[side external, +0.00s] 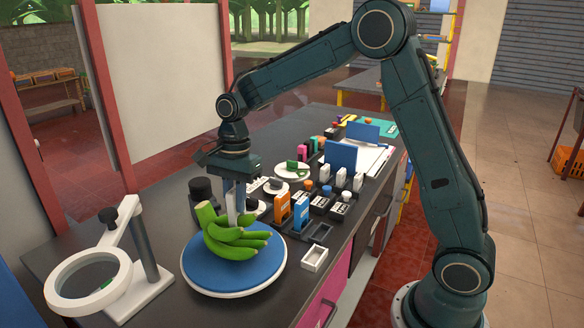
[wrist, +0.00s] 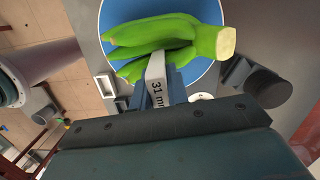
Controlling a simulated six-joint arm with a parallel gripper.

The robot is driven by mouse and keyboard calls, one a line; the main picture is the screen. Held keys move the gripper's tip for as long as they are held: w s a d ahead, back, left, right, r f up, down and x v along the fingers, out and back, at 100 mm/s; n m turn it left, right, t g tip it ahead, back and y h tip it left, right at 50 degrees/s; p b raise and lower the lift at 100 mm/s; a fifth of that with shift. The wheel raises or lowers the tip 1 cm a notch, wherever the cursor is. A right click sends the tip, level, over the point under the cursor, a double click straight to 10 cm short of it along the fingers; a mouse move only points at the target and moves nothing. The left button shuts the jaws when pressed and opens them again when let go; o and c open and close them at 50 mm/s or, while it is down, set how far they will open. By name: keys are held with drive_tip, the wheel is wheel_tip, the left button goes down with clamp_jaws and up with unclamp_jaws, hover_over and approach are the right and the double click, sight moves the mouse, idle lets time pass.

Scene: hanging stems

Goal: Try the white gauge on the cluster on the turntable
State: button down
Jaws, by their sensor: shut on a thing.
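The green banana cluster (side external: 238,243) lies on the blue-topped turntable (side external: 215,277) in the side view. In the wrist view the cluster (wrist: 165,42) has its pale cut stem at the right, above the turntable (wrist: 114,12). My gripper (side external: 238,190) points down over the cluster. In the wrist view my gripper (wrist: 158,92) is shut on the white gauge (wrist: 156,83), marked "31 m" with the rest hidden. The gauge's far end meets the near edge of the fruit in this view. I cannot tell whether it touches or fits around a finger.
A magnifier on a stand (side external: 122,265) is left of the turntable. A dark cylinder (side external: 203,197) stands close behind the cluster. Orange (side external: 282,207) and blue (side external: 301,212) gauges stand at the right, near an empty white tray (side external: 314,258). More small blocks crowd the bench behind.

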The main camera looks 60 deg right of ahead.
drive_tip(key=shift+r, duration=4.05)
